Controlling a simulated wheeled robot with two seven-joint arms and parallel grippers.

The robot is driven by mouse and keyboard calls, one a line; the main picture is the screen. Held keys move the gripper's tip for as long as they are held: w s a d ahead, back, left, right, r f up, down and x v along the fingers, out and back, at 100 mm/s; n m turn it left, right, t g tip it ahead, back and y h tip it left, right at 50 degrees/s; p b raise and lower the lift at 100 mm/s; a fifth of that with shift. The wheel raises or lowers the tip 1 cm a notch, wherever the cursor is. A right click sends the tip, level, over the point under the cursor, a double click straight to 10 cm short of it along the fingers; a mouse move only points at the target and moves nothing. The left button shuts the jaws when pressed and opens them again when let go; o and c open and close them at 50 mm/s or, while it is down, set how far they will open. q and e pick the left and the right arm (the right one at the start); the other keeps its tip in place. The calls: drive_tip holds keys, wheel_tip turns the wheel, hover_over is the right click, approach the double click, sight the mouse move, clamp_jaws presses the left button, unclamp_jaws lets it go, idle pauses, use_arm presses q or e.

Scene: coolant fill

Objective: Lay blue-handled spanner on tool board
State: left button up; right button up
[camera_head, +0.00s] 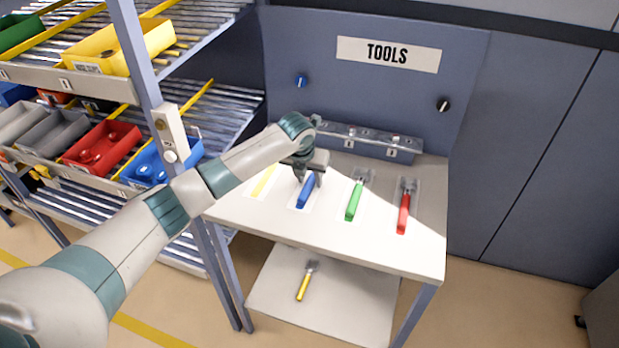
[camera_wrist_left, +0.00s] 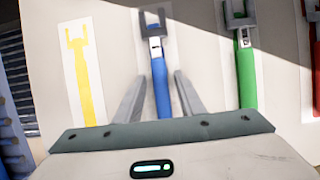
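The blue-handled spanner (camera_head: 305,193) lies flat on the tool board, the white bench top (camera_head: 330,228), on a pale patch between a yellow spanner shape and the green spanner. Its grey jaw end points to the back in the left wrist view (camera_wrist_left: 158,75). My left gripper (camera_head: 310,177) is above it with one finger on each side of the handle. In the left wrist view the fingers (camera_wrist_left: 160,85) are apart, with gaps between them and the handle. The jaw end is hidden behind my gripper in the head view. My right gripper is not in view.
The green spanner (camera_head: 355,198) and red spanner (camera_head: 404,210) lie to the right. The yellow shape (camera_wrist_left: 82,75) looks flat and bare. A yellow spanner (camera_head: 306,282) lies on the lower shelf (camera_head: 345,300). A grey rack (camera_head: 370,142) stands at the back; bin shelves (camera_head: 130,90) stand left.

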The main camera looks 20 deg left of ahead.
use_arm(q)
drive_tip(key=shift+r, duration=0.1)
drive_tip(key=shift+s+r, duration=0.15)
drive_tip(key=shift+r, duration=0.4)
drive_tip(key=b+v, duration=0.2)
drive_tip(key=v, duration=0.9)
drive_tip(key=shift+b, duration=0.4)
